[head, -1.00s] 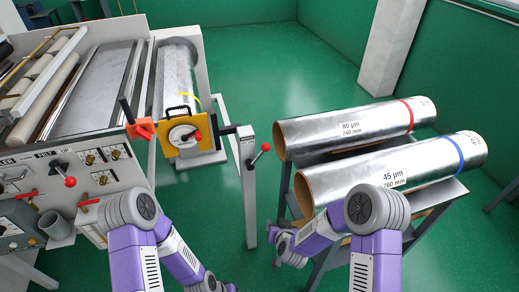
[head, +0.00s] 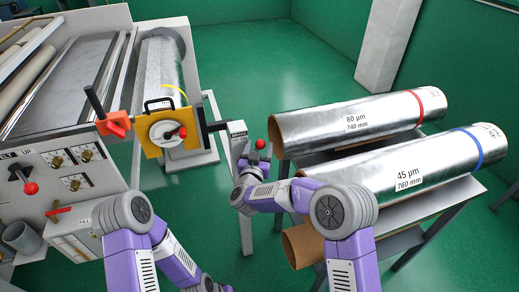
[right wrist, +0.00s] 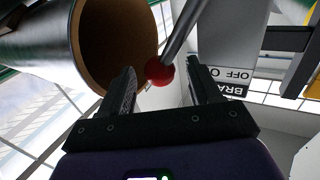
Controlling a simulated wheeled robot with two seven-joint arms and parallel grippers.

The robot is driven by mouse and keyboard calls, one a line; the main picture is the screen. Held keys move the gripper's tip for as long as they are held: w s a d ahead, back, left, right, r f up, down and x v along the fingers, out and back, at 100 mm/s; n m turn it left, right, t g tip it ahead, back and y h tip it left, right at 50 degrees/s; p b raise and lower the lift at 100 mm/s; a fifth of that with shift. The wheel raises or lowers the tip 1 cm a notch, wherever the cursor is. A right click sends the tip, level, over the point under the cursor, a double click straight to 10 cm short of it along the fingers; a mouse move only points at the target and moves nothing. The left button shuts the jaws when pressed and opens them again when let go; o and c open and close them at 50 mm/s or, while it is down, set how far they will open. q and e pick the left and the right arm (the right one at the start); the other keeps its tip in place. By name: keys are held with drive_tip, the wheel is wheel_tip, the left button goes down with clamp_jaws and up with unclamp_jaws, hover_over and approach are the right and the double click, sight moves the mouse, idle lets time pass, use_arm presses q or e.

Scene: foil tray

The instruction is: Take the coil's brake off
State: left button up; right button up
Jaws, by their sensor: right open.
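The brake lever's red ball knob (head: 260,144) sticks out beside a grey post (head: 238,150) at the end of the coil's shaft. The silver coil (head: 160,68) lies behind a yellow plate on its stand. My right gripper (head: 254,160) is open just below the knob. In the right wrist view the red ball (right wrist: 159,71) and its grey rod show between the spread fingers (right wrist: 160,92), which are not closed on it. A sign (right wrist: 230,82) reading "OFF" and part of "BRA…" is beside it. My left arm shows at the lower left, its gripper out of frame.
Two foil rolls, the 80 µm roll (head: 355,117) and the 45 µm roll (head: 420,162), lie on a rack to the right, their cardboard core ends close to my right arm. The machine panel (head: 70,175) with levers stands at left.

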drive_tip(key=shift+w, duration=0.3)
clamp_jaws()
drive_tip(key=shift+d, duration=0.1)
